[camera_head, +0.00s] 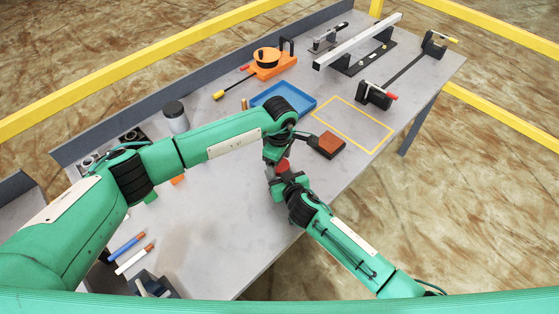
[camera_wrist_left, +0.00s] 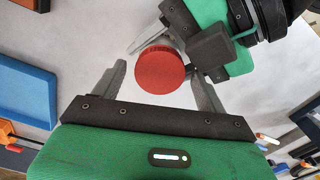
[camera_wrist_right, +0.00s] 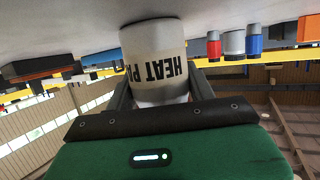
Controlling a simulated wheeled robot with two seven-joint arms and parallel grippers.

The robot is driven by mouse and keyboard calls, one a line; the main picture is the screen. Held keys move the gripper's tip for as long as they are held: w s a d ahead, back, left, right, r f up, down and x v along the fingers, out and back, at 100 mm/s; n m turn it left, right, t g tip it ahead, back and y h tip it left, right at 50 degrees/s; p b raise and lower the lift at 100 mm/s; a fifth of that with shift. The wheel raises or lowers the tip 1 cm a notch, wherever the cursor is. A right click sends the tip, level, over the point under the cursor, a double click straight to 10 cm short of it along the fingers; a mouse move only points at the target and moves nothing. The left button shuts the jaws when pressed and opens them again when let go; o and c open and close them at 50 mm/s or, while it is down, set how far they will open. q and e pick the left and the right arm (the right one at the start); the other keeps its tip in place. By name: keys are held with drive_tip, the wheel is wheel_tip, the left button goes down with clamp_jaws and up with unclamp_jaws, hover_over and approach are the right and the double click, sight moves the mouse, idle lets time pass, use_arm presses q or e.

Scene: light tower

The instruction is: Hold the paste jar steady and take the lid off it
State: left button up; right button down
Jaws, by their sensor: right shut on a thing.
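The paste jar is a white cylinder with black "HEAT PA..." lettering (camera_wrist_right: 158,52) in the right wrist view. Its round red lid (camera_wrist_left: 160,72) shows from above in the left wrist view and small in the head view (camera_head: 283,165). My right gripper (camera_wrist_right: 160,88) is shut on the jar body, one finger on each side. My left gripper (camera_wrist_left: 157,75) is open, with the lid between its fingertips in the picture. A gap shows on the lid's left side; the right finger is close to it. I cannot tell whether the fingers are level with the lid.
A brown-orange block (camera_head: 327,145) lies just right of the grippers, near a yellow outlined area (camera_head: 352,124). A blue tray (camera_head: 270,94) lies behind the left arm. A grey canister (camera_head: 175,118) and blue and white markers (camera_head: 127,247) are further left.

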use_arm(q)
drive_tip(key=shift+r, duration=2.3)
drive_tip(key=shift+c, duration=0.3)
wheel_tip(320, 180, up, 2)
drive_tip(key=shift+w+d+r+m, duration=0.1)
drive_tip(key=shift+d+m, duration=0.05)
drive_tip(key=shift+m, duration=0.75)
drive_tip(key=shift+r+m, duration=0.5)
drive_tip(key=shift+m, duration=0.2)
drive_tip(key=shift+f, duration=3.9)
drive_tip(key=c, duration=1)
drive_tip(key=shift+n, duration=1.6)
